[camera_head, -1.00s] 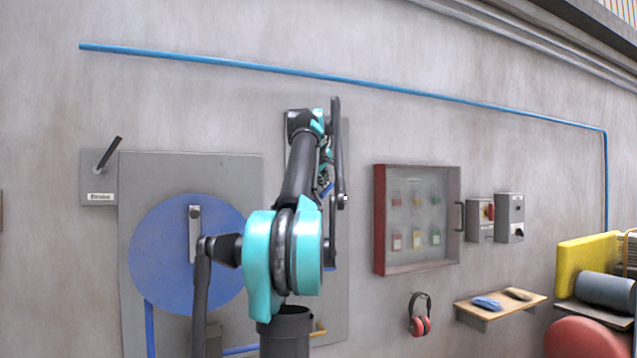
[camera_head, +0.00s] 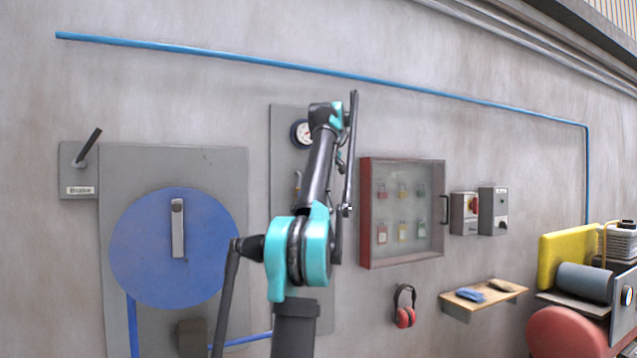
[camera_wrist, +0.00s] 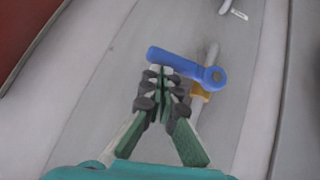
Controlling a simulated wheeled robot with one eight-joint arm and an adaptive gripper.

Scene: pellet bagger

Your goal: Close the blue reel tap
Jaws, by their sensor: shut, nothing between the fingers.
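The blue tap lever (camera_wrist: 185,66) shows in the wrist view, on a brass-coloured valve body (camera_wrist: 199,92) with a grey pipe (camera_wrist: 211,53) beside it. The lever lies nearly crosswise in the picture, its pivot at the right and its free end at the left. My gripper (camera_wrist: 161,74) is shut and empty, with its fingertips right at the free-end half of the lever. I cannot tell whether they touch it.
In the head view, a blue reel (camera_head: 150,245) with a grey crank is left of my arm. A red-sided key cabinet (camera_head: 372,240) is close on the right. A gauge (camera_head: 301,133) sits on the panel.

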